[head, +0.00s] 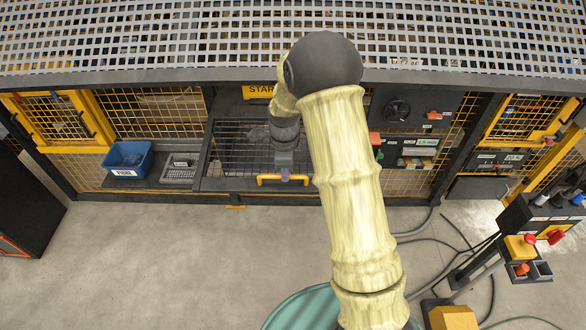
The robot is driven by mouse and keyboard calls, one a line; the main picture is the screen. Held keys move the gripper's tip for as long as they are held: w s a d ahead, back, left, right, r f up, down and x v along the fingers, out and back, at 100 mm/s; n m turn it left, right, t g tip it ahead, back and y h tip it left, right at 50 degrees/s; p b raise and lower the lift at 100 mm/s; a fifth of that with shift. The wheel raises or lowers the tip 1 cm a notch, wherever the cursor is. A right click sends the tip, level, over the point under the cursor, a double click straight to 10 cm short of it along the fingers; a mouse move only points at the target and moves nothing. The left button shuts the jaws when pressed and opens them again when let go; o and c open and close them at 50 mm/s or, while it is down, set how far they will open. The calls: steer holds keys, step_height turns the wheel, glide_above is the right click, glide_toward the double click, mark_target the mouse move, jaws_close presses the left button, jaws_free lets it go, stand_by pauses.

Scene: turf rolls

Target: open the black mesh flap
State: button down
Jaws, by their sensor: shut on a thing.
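The black mesh flap (232,160) is at the middle of the caged machine front in the head view, below a yellow sign. A yellow bar handle (266,181) runs along its lower part. My gripper (285,175) is at the middle of this handle and is shut on it. My arm comes from the lower right and hides the right side of the flap. I cannot tell from this view how far the flap stands from its frame.
A blue bin (128,159) and a grey tray (180,168) sit left of the flap. A dark control panel (415,125) is to its right. A post with a red button (557,236) and cables stand at the right.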

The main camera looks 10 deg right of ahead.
mark_target(285, 186)
steer(key=f+b, duration=0.3)
steer(key=f, duration=0.3)
steer(key=shift+s, duration=0.2)
steer(key=c, duration=1.5)
jaws_free()
steer(key=shift+s, duration=0.1)
steer(key=shift+c, duration=0.2)
steer(key=shift+o, duration=0.4)
steer(key=shift+a+r, duration=0.1)
steer(key=shift+w+r, duration=0.2)
steer(key=shift+r, duration=0.5)
step_height(285, 186, up, 16)
steer(key=b, duration=0.2)
steer(key=shift+w+b, duration=0.15)
steer(key=shift+b, duration=0.15)
